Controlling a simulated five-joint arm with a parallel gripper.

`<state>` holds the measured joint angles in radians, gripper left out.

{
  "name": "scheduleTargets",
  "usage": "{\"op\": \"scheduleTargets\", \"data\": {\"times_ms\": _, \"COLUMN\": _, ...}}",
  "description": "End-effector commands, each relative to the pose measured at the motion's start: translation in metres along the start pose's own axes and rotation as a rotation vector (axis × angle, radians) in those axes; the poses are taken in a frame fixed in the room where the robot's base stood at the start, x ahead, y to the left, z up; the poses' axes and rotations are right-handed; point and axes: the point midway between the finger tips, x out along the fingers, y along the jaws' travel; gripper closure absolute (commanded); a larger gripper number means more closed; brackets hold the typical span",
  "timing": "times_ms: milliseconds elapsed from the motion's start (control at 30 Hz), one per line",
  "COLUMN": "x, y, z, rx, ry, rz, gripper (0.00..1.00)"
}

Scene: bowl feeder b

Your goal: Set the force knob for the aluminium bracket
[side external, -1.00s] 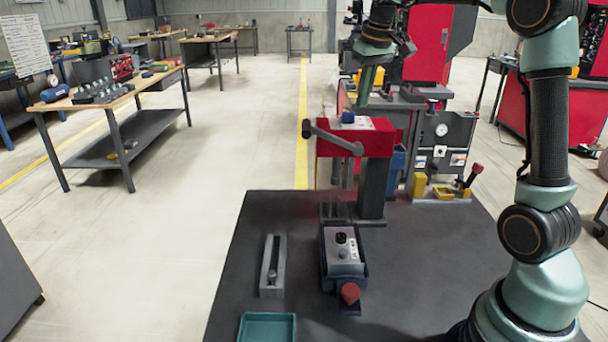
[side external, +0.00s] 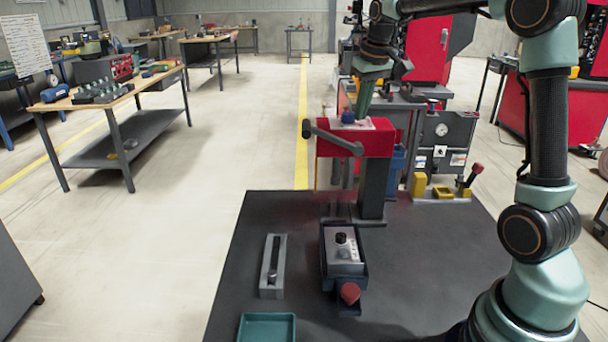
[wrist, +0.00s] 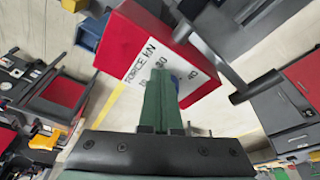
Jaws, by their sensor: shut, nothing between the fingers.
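The force knob (side external: 348,117) is small and blue. It sits on a white plate on top of the red press head (side external: 335,147). In the wrist view the white plate (wrist: 146,62) reads "FORCE kN" with numbers around the knob, and the green fingers hide most of the blue knob. My gripper (side external: 363,112) is shut and empty, pointing down just beside the knob in the side view. The fingers also show in the wrist view (wrist: 160,95). I cannot tell whether they touch the knob. The knob's setting is hidden. I cannot identify the aluminium bracket.
A dark lever (side external: 333,137) sticks out from the press head. On the dark table (side external: 230,310) stand a grey slotted block (side external: 273,265), a dark box with a red knob (side external: 349,292) and a teal tray (side external: 266,328). A yellow fixture (side external: 442,192) stands at the back right.

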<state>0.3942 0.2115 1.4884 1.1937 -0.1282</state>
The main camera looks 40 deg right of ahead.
Motion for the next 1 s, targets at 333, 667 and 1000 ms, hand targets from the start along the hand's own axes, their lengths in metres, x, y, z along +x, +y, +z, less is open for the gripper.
{"op": "scheduleTargets", "data": {"times_ms": 333, "x": 0.0009, "y": -0.0018, "z": -0.0033, "rx": 0.0, "ry": -0.001, "rz": -0.001, "gripper": 1.0}}
{"op": "scheduleTargets", "data": {"times_ms": 667, "x": 0.0008, "y": -0.0031, "z": -0.0039, "rx": 0.0, "ry": 0.003, "rz": -0.002, "gripper": 1.0}}
{"op": "scheduleTargets", "data": {"times_ms": 1000, "x": -0.0002, "y": -0.0101, "z": -0.0026, "rx": -0.002, "ry": 0.005, "rz": -0.005, "gripper": 1.0}}
